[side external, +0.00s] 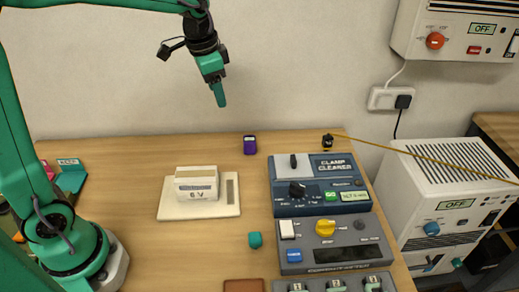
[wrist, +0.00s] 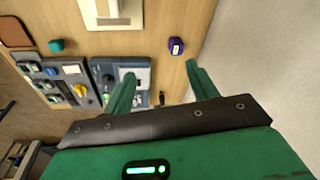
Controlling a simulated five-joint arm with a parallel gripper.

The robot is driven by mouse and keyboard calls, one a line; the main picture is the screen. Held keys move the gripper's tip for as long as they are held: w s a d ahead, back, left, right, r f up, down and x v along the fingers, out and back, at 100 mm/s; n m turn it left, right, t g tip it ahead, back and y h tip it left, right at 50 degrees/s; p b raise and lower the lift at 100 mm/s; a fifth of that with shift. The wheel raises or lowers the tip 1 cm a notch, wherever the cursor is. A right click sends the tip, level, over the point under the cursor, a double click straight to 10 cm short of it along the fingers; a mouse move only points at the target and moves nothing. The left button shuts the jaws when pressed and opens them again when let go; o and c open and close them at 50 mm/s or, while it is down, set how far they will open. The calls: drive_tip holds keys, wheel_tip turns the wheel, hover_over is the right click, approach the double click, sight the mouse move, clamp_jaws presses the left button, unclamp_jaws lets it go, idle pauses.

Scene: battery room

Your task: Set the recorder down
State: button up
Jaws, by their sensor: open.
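A small purple device (side external: 250,145) with a pale label stands on the wooden table near its back edge. It may be the recorder; no name can be read on it. It also shows in the wrist view (wrist: 176,46), beyond my fingertips and towards the right one. My gripper (side external: 218,92) hangs high above the table, up and to the left of the purple device in the side view. In the wrist view my two green fingers (wrist: 159,72) are spread apart with nothing between them. Nothing touches the purple device.
A white box marked 6 V (side external: 197,184) sits on a cream plate (side external: 170,209). The clamp cleaner unit (side external: 318,172) and a grey unit (side external: 335,242) stand at right. A small teal block (side external: 255,240) lies mid-table. Bare wood (side external: 130,155) shows at the back left. A yellow line crosses at right.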

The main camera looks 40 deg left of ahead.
drive_tip(key=s+n+t, duration=0.3)
drive_tip(key=s+n, duration=0.2)
drive_tip(key=s, duration=1.4)
drive_tip(key=shift+s+d+r, duration=0.2)
drive_tip(key=shift+s+d, duration=0.2)
drive_tip(key=shift+o, duration=0.2)
